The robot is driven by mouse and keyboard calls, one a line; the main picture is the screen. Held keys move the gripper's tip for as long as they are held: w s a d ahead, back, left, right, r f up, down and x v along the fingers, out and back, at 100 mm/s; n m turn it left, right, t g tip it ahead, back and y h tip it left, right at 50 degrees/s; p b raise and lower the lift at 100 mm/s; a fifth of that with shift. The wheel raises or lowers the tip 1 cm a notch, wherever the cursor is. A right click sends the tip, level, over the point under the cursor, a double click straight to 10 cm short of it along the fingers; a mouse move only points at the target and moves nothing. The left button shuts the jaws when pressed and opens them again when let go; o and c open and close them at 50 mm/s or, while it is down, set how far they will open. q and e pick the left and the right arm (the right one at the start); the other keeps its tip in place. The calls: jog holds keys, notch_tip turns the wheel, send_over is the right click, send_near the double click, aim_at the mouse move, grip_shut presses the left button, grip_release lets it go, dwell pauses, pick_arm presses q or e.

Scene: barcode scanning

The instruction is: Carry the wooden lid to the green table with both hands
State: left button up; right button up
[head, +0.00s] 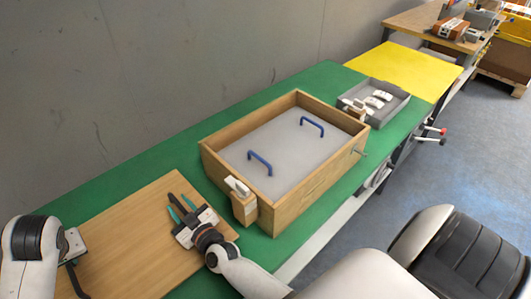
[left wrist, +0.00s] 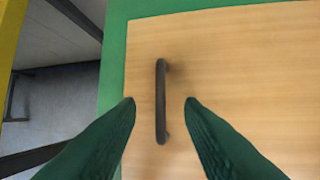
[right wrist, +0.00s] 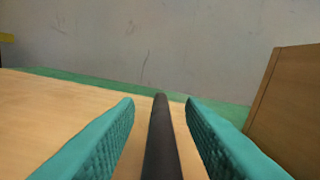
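The wooden lid (head: 130,235) lies flat on the green table (head: 100,188), left of the wooden box. It has a dark bar handle near each end. My left gripper (head: 72,246) is over the lid's left end. In the left wrist view one dark handle (left wrist: 160,105) stands between its spread fingers, with gaps on both sides. My right gripper (head: 179,200) is low over the lid's right end. In the right wrist view the other dark handle (right wrist: 161,145) runs between its spread fingers without touching either. The left fingertips are hard to see in the head view.
The open wooden box (head: 281,205) holds a pale panel (head: 285,148) with two blue handles, close right of the lid. A grey tray (head: 385,115) with small items stands behind it, before a yellow surface (head: 405,68). A grey wall (head: 150,80) runs along the table's back.

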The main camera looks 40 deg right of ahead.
jog(key=shift+s, duration=0.1)
pick_arm(q)
jog(key=v, duration=0.2)
jog(key=shift+s+r, duration=0.15)
jog(key=shift+r, duration=0.15)
pick_arm(e)
jog(key=s, duration=0.8)
jog(key=s+d, duration=0.1)
jog(key=s, duration=0.3)
jog(key=shift+w, duration=0.1)
